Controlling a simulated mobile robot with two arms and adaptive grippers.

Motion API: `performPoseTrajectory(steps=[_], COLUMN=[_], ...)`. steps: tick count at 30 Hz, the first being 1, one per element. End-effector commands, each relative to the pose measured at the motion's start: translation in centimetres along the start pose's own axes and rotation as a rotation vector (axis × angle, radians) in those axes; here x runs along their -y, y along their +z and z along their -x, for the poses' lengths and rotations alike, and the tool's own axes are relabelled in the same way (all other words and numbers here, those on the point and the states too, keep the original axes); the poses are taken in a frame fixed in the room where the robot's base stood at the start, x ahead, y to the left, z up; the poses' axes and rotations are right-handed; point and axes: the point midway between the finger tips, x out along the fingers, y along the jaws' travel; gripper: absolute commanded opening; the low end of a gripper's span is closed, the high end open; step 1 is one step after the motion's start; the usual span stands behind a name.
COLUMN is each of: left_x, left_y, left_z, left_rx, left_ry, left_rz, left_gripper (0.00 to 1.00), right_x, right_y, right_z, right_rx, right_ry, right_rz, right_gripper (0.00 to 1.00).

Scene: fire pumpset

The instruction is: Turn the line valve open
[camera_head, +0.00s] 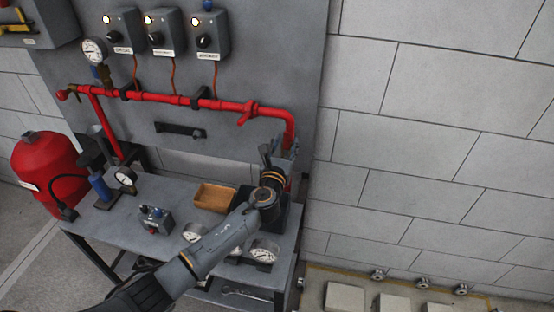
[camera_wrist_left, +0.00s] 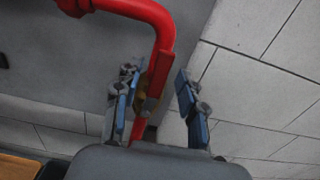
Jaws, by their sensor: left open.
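The red line pipe (camera_head: 180,99) runs across the grey panel and bends down at its right end. In the left wrist view the red pipe (camera_wrist_left: 163,32) comes down to a brass-coloured valve body (camera_wrist_left: 143,92) with a small grey metal part (camera_wrist_left: 150,104) on it. My left gripper (camera_head: 279,148) is at the downward run of the pipe, hiding most of the valve in the head view. In the wrist view my left gripper (camera_wrist_left: 155,82) is open, its blue-grey fingers on either side of the valve. I cannot tell whether either finger touches it. My right gripper is not in view.
A grey bench (camera_head: 185,222) below holds an orange-brown tray (camera_head: 213,197), gauges (camera_head: 264,251) and a small switch box (camera_head: 155,220). A red tank (camera_head: 48,168) stands at the left. Switch boxes (camera_head: 209,36) hang above the pipe. The block wall (camera_head: 440,130) is at the right.

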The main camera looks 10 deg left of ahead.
Motion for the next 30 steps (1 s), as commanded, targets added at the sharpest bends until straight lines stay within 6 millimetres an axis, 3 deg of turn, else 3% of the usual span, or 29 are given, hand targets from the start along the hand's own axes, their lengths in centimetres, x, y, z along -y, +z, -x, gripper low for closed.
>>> performPoseTrajectory(steps=[9, 15, 30], left_x=[-0.1, -0.1, -0.1], left_y=[-0.1, 0.0, 0.1], left_z=[6.3, 9.1, 9.9], left_rx=[-0.002, 0.0, 0.001], left_ry=[-0.001, -0.001, 0.001], left_rz=[-0.002, -0.001, -0.002], left_gripper=[0.41, 0.41, 0.41], right_x=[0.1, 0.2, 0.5], right_y=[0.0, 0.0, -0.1], right_z=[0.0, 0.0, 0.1], right_rx=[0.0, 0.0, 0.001], right_ry=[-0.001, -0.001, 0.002], right_rz=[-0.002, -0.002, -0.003], right_gripper=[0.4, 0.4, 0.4])
